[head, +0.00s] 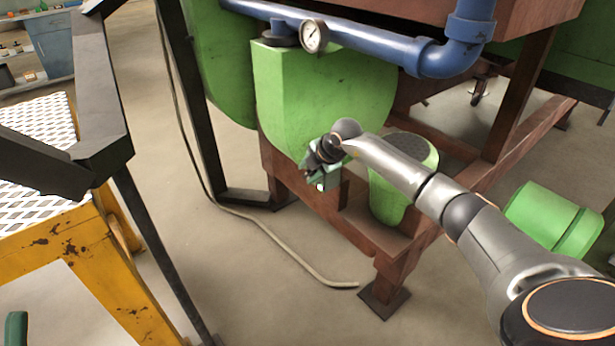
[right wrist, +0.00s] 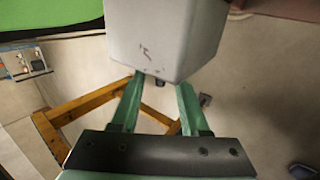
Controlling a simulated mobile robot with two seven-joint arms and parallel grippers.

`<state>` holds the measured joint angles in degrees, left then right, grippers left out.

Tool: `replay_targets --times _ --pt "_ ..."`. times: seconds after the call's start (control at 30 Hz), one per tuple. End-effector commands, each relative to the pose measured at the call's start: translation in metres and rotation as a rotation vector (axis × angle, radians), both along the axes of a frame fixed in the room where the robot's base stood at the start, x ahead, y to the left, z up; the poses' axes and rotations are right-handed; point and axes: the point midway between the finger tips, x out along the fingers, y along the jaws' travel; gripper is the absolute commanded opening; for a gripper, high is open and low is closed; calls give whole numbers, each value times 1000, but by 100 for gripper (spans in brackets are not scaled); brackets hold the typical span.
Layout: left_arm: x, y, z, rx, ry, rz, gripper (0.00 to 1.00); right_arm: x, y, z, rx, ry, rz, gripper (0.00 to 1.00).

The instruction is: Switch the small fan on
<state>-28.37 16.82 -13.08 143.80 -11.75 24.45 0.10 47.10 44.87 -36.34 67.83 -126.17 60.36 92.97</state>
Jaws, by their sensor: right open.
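I cannot tell for sure which part is the small fan. A small green housing with a dark top (head: 410,146) stands in the red-brown frame, partly hidden behind my right arm. My right gripper (head: 318,178) is in front of the frame, below a larger green housing (head: 320,85). In the right wrist view its two green fingers (right wrist: 160,84) are apart, with nothing seen held between them. A pale grey box (right wrist: 165,38) is just beyond the fingertips, with a small dark stub below it. Contact cannot be told.
A blue pipe (head: 375,45) with a round gauge (head: 313,36) runs above. A cable (head: 265,228) lies on the floor. A yellow stand (head: 105,275) is at the left. A green drum (head: 548,215) is at the right.

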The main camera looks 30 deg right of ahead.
Motion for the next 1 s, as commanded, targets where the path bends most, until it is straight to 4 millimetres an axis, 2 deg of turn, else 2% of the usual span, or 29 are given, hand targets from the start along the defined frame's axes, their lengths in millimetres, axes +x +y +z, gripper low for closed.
replay_targets --times 0.1,0.4,0.8,1.0 --pt "0 0 -3 -4 2 -3 50 4 1 -6 1 1 1 45" --pt "0 -1 -3 -5 5 -6 50 4 1 -6 1 0 1 45" --pt "0 -1 -3 -2 4 -6 50 4 1 -6 0 1 0 0" --pt "0 -1 -3 -2 4 -6 50 4 1 -6 0 1 0 0"
